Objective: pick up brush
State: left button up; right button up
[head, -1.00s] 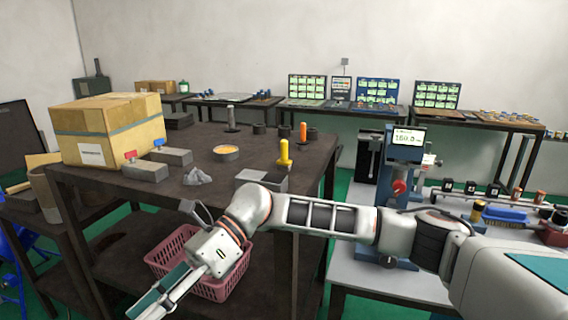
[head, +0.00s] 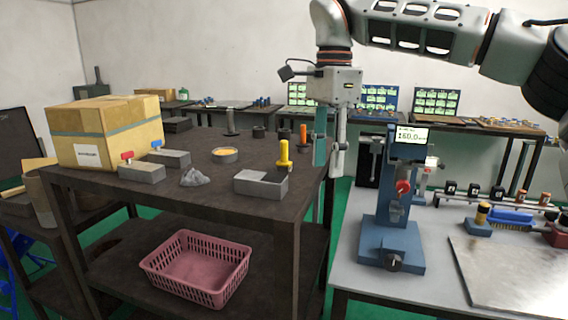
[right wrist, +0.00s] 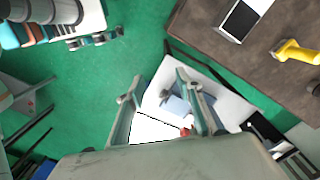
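The brush (head: 510,217) has a blue back and tan bristles. It lies on the light grey table at the right of the head view, behind a metal plate. My right gripper (head: 328,168) hangs down from the raised arm between the dark table and the blue press, well left of the brush. It also shows in the right wrist view (right wrist: 160,78), with its fingers apart and nothing between them. I cannot make out the brush in the right wrist view. My left gripper is not in view.
A blue press (head: 391,225) with a display stands left of the brush. The dark table (head: 130,200) carries blocks and a cardboard box (head: 108,130).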

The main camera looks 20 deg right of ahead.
aim_at(283, 165)
jog(key=i, duration=1)
